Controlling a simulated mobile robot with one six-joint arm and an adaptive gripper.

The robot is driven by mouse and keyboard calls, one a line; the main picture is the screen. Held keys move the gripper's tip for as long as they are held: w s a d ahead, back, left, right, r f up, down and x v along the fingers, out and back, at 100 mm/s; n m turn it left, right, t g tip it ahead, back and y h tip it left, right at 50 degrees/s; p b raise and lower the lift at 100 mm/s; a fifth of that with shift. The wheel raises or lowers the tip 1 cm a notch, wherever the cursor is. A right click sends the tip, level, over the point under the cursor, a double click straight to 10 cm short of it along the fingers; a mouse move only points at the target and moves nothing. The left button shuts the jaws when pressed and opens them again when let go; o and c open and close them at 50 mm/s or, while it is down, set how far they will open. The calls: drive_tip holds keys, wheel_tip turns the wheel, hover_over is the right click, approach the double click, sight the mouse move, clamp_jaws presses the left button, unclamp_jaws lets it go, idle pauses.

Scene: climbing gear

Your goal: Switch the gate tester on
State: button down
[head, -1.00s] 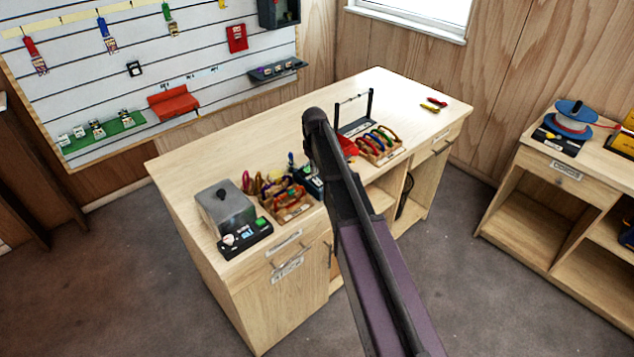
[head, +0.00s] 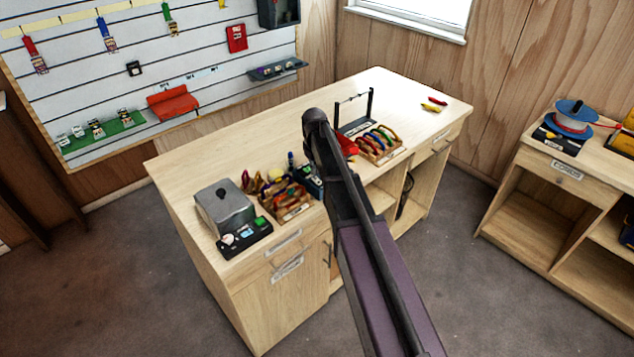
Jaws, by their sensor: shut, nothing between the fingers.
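A unit with a grey box (head: 224,208) and a black front panel (head: 246,240) sits at the near left corner of the bench. The panel carries a pale round knob or dial and a green part. A second small dark device (head: 309,180) with a blue part stands farther right, partly behind my arm. I cannot tell from the labels which one is the gate tester, nor any switch position. My arm crosses the middle of the view, its dark bend above the bench. My gripper is not visible; the arm hides what is behind it.
The wooden bench (head: 210,160) also holds a wooden tray of coloured gear (head: 292,214), a rack of coloured rings (head: 377,154), a thin black frame (head: 371,105) and small red and yellow items (head: 434,104). Another bench (head: 560,170) with a spool stands right. Floor between is clear.

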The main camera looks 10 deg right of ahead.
sight(315, 178)
drive_tip(key=shift+f+b, duration=1.15)
drive_tip(key=shift+f, duration=0.05)
idle(1.1)
drive_tip(key=shift+r, duration=0.1)
drive_tip(key=shift+r+p, duration=3.45)
drive_tip(key=shift+p, duration=0.1)
drive_tip(key=shift+s, duration=0.1)
drive_tip(key=s+f+m+b, duration=0.2)
drive_tip(key=s+m, duration=0.1)
drive_tip(key=s, duration=1)
drive_tip(key=s+f+m+b, duration=0.1)
drive_tip(key=s+m, duration=0.2)
drive_tip(key=s, duration=1.1)
drive_tip(key=shift+d+f+b, duration=0.35)
drive_tip(key=shift+f+b, duration=0.05)
